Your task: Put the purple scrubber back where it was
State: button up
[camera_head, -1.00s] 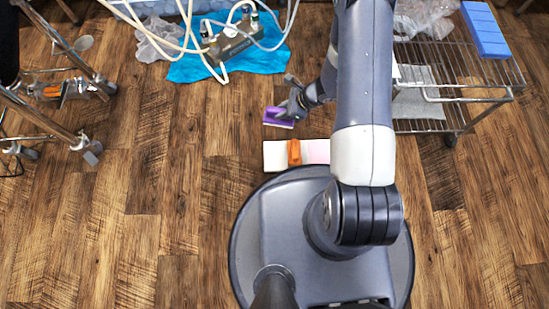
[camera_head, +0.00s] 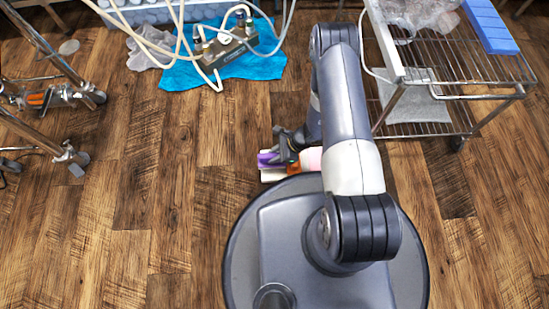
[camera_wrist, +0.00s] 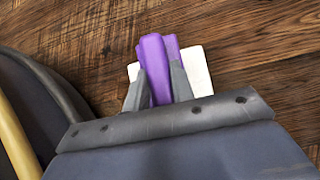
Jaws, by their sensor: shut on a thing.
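The purple scrubber (camera_head: 267,158) is held between the fingers of my gripper (camera_head: 284,153). In the wrist view the scrubber (camera_wrist: 156,67) stands out between the two grey fingertips (camera_wrist: 157,86), which are shut on it. Below it on the floor is a flat white piece (camera_head: 273,176), which also shows in the wrist view (camera_wrist: 199,73). The scrubber overlaps this white piece in both views. I cannot tell whether it touches it or hovers above it.
An orange block (camera_head: 293,170) and a pink piece (camera_head: 311,159) are right beside my gripper, partly hidden by it. A wire cart (camera_head: 430,127) stands to the right. A blue cloth (camera_head: 190,76) with cables lies at the back.

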jog(key=shift+f, duration=0.85)
jog(key=shift+f, duration=0.1)
jog(key=o, duration=1)
jog(key=shift+b, duration=0.3)
jog(key=shift+c, duration=0.2)
jog(key=shift+r, duration=0.2)
jog(key=p+v, duration=0.5)
jog(key=v, duration=0.7)
jog(key=shift+f, duration=0.1)
